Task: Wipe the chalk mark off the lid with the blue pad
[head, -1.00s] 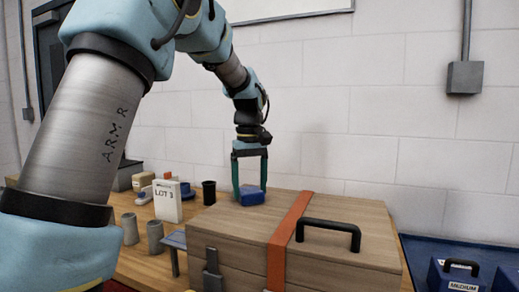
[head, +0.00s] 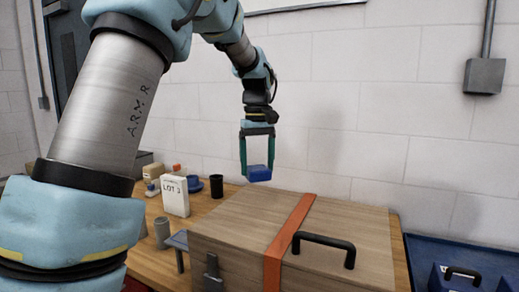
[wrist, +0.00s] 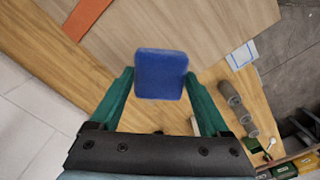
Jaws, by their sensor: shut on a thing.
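The blue pad (head: 259,174) is held between the green fingers of my gripper (head: 257,168). In the head view it hangs above the back left part of the wooden case's lid (head: 238,213), apart from it. In the wrist view the pad (wrist: 160,73) sits between the fingertips, with bare lid wood (wrist: 215,25) beyond it. I can make out no chalk mark on the lid parts in view; the pad hides a little of the lid in the wrist view.
An orange strap (head: 288,240) crosses the lid, with a black handle (head: 324,241) to its right. A blue tray (head: 440,258) lies at right.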

